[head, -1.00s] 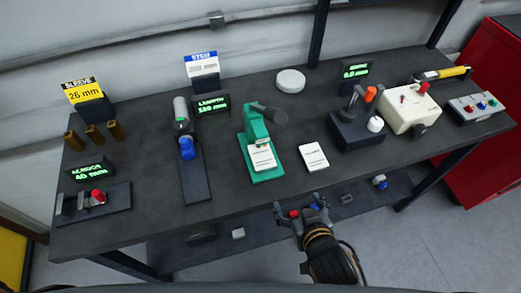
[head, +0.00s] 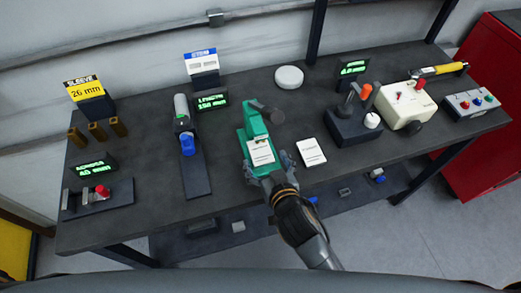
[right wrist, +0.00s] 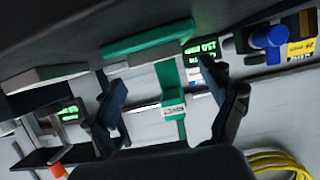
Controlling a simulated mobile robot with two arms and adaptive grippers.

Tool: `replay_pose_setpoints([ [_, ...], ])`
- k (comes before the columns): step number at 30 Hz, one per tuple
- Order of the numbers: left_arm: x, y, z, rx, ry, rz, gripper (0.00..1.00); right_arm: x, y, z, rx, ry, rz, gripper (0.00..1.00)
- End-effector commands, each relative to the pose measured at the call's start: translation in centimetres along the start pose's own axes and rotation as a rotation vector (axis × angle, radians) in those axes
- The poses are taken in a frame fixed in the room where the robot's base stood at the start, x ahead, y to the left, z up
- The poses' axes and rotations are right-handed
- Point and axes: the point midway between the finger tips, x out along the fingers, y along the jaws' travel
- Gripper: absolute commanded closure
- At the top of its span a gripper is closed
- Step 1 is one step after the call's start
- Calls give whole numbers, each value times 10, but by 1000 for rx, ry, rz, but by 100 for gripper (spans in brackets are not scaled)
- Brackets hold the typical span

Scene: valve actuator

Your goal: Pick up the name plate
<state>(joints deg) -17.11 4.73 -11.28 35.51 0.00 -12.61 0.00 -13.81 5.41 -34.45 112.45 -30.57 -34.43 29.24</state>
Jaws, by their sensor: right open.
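A white plate (head: 261,152) with dark lines of print lies on the base of a green press (head: 249,138). A second white printed card (head: 311,152) lies flat on the table to its right. I cannot tell which is the name plate. My right gripper (head: 268,166) is open at the front of the press, its fingers on either side near the plate's front edge. In the right wrist view the view is inverted; the open fingers (right wrist: 166,98) frame the green press (right wrist: 168,92), with the plate's edge (right wrist: 150,57) ahead. Contact cannot be seen. My left gripper is out of view.
The dark table (head: 228,180) carries a blue-and-grey fixture (head: 187,145) left of the press. A black lever block (head: 354,125) and a cream box (head: 407,105) stand to the right. A white disc (head: 289,77) lies behind. The table's front edge is below my gripper.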

Motion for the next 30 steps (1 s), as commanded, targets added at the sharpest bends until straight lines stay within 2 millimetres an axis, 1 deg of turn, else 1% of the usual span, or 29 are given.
replay_pose_setpoints([
  [1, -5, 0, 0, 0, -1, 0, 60, 7, 0, -2, -3, 0, 1, 17],
  [3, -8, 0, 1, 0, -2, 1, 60, 16, 0, -1, -1, 0, 0, 17],
  [7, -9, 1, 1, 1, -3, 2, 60, 31, -1, 0, 0, 1, -1, 17],
  [10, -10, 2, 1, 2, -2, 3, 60, 35, -1, 1, 0, 1, -1, 17],
  [16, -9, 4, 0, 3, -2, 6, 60, 36, -1, 2, 0, 0, -1, 17],
  [17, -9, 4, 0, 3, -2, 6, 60, 36, -1, 2, 0, 0, -1, 19],
  [18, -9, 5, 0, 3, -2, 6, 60, 36, -1, 2, 0, 0, -1, 27],
  [20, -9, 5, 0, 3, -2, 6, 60, 36, -1, 2, 0, 0, -1, 39],
  [21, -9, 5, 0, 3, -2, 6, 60, 36, -1, 2, 0, 0, -1, 48],
  [23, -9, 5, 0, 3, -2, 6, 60, 36, -1, 2, 0, 0, -1, 60],
  [24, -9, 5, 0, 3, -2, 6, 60, 36, -1, 2, 0, 0, -1, 68],
  [25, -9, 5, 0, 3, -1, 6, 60, 36, -1, 2, 0, 0, -1, 74],
  [26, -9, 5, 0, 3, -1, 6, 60, 36, -1, 2, 0, 0, -1, 78],
  [30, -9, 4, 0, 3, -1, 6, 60, 36, -1, 2, 0, 1, -1, 79],
])
